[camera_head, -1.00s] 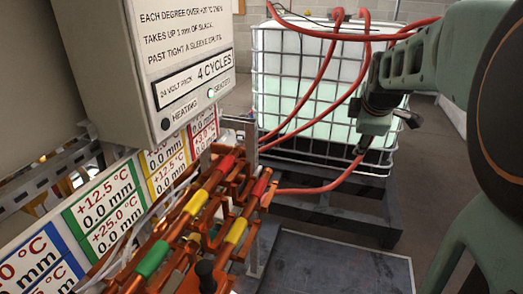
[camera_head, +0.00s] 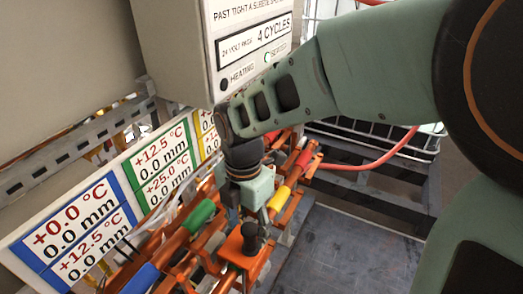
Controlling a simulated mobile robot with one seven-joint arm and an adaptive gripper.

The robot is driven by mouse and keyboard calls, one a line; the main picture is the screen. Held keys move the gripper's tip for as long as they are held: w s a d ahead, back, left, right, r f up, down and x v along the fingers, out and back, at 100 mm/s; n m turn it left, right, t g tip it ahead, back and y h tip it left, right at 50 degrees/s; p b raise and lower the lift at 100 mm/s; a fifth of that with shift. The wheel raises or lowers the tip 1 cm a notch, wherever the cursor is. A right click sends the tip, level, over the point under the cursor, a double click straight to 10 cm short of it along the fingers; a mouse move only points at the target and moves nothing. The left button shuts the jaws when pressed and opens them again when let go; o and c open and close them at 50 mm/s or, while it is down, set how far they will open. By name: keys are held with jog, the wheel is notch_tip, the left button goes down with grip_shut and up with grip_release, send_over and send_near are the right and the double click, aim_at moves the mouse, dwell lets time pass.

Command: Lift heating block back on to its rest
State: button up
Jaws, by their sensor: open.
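An orange block with a black knob, which looks like the heating block (camera_head: 242,258), sits among the copper-coloured pipes at the lower middle of the view. My gripper (camera_head: 248,218) points down just above and behind the knob, its dark fingers apart. Whether a finger touches the knob, I cannot tell. Nothing shows held between the fingers. The rest cannot be told apart from the other orange parts. My wrist and gripper hide part of the pipe rack behind.
Pipes with red, yellow, green (camera_head: 196,217) and blue (camera_head: 140,279) sleeves crowd around the block. A label board (camera_head: 75,232) stands at left and a control box (camera_head: 225,40) above. A dark flat platform (camera_head: 345,245) at right is clear.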

aim_at(250, 242)
jog(key=shift+d+f, duration=0.15)
jog(key=shift+f, duration=1.4)
jog(key=shift+d+f, duration=0.1)
jog(key=shift+f, duration=1.4)
grip_shut()
jog(key=shift+w+r, duration=0.1)
